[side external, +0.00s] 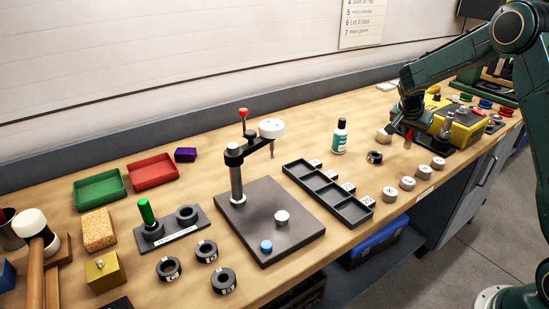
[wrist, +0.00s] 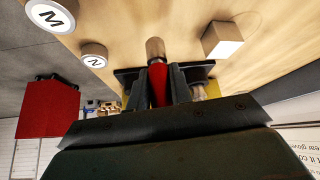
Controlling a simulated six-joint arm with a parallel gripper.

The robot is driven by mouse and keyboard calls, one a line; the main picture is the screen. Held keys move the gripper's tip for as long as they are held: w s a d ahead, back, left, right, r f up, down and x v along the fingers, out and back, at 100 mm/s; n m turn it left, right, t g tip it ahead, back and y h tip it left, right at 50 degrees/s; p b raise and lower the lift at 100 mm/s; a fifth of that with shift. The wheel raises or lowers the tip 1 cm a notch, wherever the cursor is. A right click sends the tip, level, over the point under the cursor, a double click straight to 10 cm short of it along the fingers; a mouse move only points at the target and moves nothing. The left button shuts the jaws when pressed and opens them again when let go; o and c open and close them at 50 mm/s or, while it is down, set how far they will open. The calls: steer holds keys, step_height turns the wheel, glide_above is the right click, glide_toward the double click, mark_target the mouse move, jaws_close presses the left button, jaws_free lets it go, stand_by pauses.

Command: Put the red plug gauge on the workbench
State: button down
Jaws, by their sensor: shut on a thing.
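The red plug gauge (side external: 408,142) is in my gripper over the right part of the wooden workbench (side external: 215,130). In the wrist view the plug gauge (wrist: 158,84) shows its red handle between the fingers and a metal end pointing away from my gripper. My gripper (side external: 407,134) is shut on the red handle; it also shows in the wrist view (wrist: 159,74). The gauge is roughly upright and low over the bench. I cannot tell whether its lower end touches the wood.
A pale block (side external: 384,135) and a dark ring (side external: 374,157) lie left of my gripper. Several lettered discs (side external: 407,183) line the front edge. A yellow box (side external: 466,130) stands right. A green-labelled bottle (side external: 340,137) and sectioned black tray (side external: 328,190) are further left.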

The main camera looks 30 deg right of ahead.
steer(key=shift+f, duration=1.25)
steer(key=shift+f, duration=0.15)
steer(key=c, duration=1.3)
jaws_free()
steer(key=shift+o, duration=0.2)
steer(key=v, duration=1.2)
